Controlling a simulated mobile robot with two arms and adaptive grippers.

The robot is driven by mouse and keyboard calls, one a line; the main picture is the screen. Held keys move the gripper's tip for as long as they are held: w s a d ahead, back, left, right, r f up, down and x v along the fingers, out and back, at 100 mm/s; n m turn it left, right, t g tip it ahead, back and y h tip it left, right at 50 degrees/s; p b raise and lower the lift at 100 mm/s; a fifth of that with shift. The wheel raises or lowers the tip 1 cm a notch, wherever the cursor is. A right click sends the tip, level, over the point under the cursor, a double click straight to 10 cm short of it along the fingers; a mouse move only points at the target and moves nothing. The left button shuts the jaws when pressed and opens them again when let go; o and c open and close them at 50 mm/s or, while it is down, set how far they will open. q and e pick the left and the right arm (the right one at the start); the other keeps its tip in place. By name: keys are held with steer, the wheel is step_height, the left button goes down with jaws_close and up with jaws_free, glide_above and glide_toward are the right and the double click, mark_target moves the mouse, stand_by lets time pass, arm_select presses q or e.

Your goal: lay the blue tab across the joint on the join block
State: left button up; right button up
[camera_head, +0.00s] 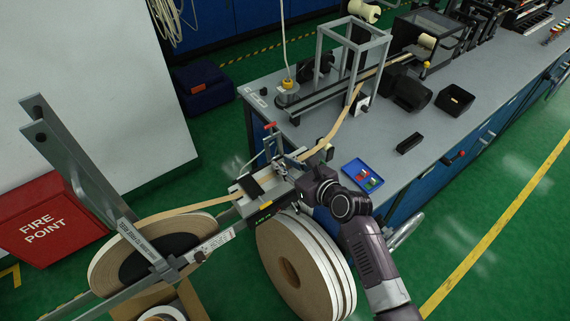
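The join block (240,196) is a light grey fixture with a dark pad, near the table's front left corner. The tan tape (200,208) runs to it from the lower left, and another length (345,118) comes from the table's guide. My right gripper (297,172) is at the block's right end, its arm coming from the bottom right. Its fingertips are small and partly hidden, so I cannot tell whether they hold anything. A blue tray (349,166) with small coloured tabs (367,180) lies right of the gripper. I cannot make out the blue tab or the joint. My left gripper is out of view.
A large tape reel (112,262) sits on a grey frame at the lower left, and more reels (290,272) stand below the block. A grey metal frame (320,58) stands on the table.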

steer(key=shift+s+d+r, duration=0.15)
steer(key=shift+s+r, duration=0.05)
steer(key=shift+r, duration=0.05)
steer(key=v, duration=1.1)
steer(key=shift+s, duration=0.2)
steer(key=shift+d, duration=0.15)
steer(key=s+d+f+n+g+h, duration=0.1)
steer(key=s+d+f+n+h, duration=0.2)
steer(key=f, duration=0.7)
steer(key=s+d+f+n+g, duration=0.2)
steer(key=s+f+n, duration=0.25)
steer(key=f, duration=0.65)
steer(key=s+d+f+n+g+h, duration=0.1)
steer(key=s+d+f+n+h, duration=0.2)
steer(key=f, duration=0.7)
steer(key=s+d+f+n+g, duration=0.2)
steer(key=s+f+n, duration=0.5)
steer(key=s, duration=0.4)
steer(key=s+d+f+n+g+h, duration=0.1)
steer(key=s+d+f+n+g, duration=0.1)
steer(key=s+d+f+n, duration=0.2)
steer(key=s+d+f+n+g, duration=0.1)
steer(key=s+d+f+n, duration=0.2)
steer(key=s+f+n, duration=0.7)
steer(key=s, duration=0.8)
steer(key=shift+s+g+h, duration=0.3)
steer(key=shift+g+h, duration=0.1)
